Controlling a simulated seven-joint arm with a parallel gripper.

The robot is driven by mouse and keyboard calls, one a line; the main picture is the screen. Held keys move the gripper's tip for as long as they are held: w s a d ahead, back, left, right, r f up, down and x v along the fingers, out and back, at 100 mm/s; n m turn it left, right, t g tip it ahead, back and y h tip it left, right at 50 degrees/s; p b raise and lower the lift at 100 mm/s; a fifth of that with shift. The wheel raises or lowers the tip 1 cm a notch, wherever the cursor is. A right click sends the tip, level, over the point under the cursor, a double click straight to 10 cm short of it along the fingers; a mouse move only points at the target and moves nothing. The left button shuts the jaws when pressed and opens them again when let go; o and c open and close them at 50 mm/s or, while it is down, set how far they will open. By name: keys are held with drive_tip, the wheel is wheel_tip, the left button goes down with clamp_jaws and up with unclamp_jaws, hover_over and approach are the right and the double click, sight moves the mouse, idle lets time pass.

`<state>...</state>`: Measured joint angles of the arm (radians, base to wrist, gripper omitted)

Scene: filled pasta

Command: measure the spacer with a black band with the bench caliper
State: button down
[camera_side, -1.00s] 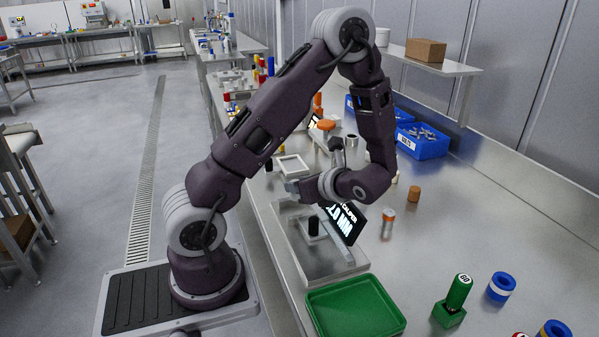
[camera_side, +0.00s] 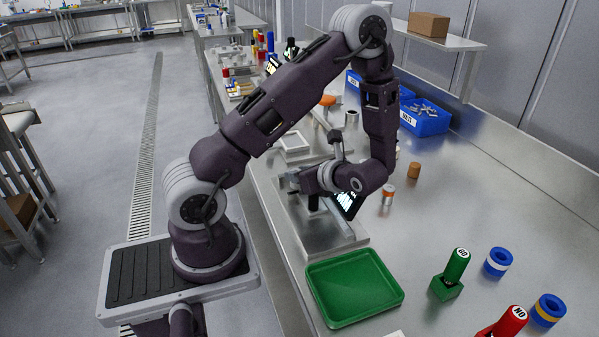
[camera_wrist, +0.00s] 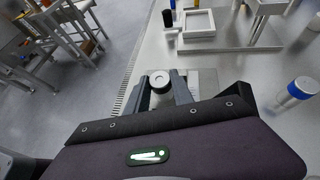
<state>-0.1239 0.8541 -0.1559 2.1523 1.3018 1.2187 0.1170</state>
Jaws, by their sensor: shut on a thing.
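A pale, ring-topped cylinder (camera_wrist: 160,79) stands between the fingers of my gripper (camera_wrist: 162,92) in the wrist view, and the fingers are shut on it. In the side view my gripper (camera_side: 302,184) is low over the grey plate of the bench caliper (camera_side: 325,236). A dark upright piece (camera_side: 313,202) shows just below the gripper; I cannot tell for certain whether it is the held spacer's black band. The caliper's black display (camera_side: 347,205) is partly covered by my wrist, so its reading is hidden.
A green tray (camera_side: 355,287) lies in front of the caliper. A green GO gauge (camera_side: 456,268), a red gauge (camera_side: 508,322) and blue rings (camera_side: 497,262) stand to the right. An orange-banded cylinder (camera_side: 388,193) is right of the wrist; blue bins (camera_side: 424,118) are behind.

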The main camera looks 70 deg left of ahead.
drive_tip(key=shift+f, duration=0.3)
drive_tip(key=c, duration=1)
unclamp_jaws()
drive_tip(key=v, duration=0.7)
drive_tip(key=shift+s+d+r, duration=0.1)
drive_tip(key=shift+d+r, duration=0.05)
drive_tip(key=shift+r, duration=0.1)
drive_tip(key=s+d+r+n+t+h, duration=0.3)
drive_tip(key=d+r+n+h, duration=0.1)
drive_tip(key=d+r+n, duration=0.1)
drive_tip(key=s+d+r+n+t+h, duration=0.2)
drive_tip(key=s+d+r+n+h, duration=0.1)
drive_tip(key=d+r+n+h, duration=0.1)
drive_tip(key=s+d+r+n+t+h, duration=0.3)
drive_tip(key=s+d+r+n, duration=0.1)
drive_tip(key=d+r+n, duration=0.2)
drive_tip(key=shift+s+d+r+t+h, duration=0.1)
drive_tip(key=shift+d+r+t+h, duration=0.1)
drive_tip(key=shift+d, duration=0.4)
drive_tip(key=shift+d+r+t+h, duration=0.1)
drive_tip(key=shift+d+r+h, duration=0.15)
drive_tip(key=shift+d, duration=0.4)
